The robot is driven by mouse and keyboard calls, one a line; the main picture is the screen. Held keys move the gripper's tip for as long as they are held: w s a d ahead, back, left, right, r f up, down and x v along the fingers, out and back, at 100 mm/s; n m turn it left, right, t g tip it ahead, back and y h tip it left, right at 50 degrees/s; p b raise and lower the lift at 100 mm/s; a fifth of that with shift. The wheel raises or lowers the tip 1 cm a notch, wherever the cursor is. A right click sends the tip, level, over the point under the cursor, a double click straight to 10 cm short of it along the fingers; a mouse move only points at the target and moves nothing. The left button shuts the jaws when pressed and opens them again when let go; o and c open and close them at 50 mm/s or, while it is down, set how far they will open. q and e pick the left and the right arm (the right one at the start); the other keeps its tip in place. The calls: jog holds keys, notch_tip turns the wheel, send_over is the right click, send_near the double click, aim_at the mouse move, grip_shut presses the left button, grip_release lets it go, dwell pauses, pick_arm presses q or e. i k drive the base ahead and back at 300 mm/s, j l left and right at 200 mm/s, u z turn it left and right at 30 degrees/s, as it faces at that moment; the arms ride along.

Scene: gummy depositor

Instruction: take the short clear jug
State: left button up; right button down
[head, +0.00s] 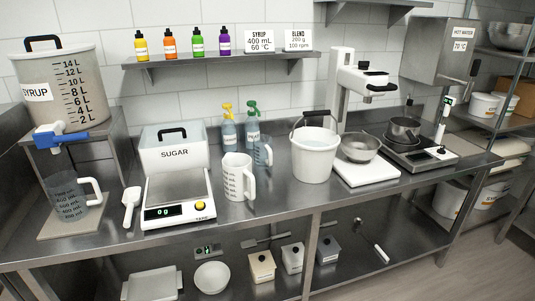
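A clear grey jug (68,200) with dark volume marks and a white handle on its right stands upright on a beige mat (58,228) at the left of the bench. It is below the blue-handled tap (60,135) of the syrup tank. A white jug (236,178) with marks and a handle stands upright at mid-bench. A partly hidden clear vessel (264,153) stands behind it; its full shape is hard to tell. Neither of my grippers is in view.
The syrup tank (30,82) sits on a metal stand. A white scoop (130,203), a scale (178,212) reading 0 g and a sugar box (173,155) are right of the mat. A white bucket (315,155) stands further right.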

aim_at(265, 152)
jog(key=i+j+u, duration=0.1)
jog(key=i+j, duration=0.2)
jog(key=i, duration=0.2)
jog(key=i+j+u, duration=0.1)
jog(key=i+j, duration=0.15)
jog(key=i, duration=0.2)
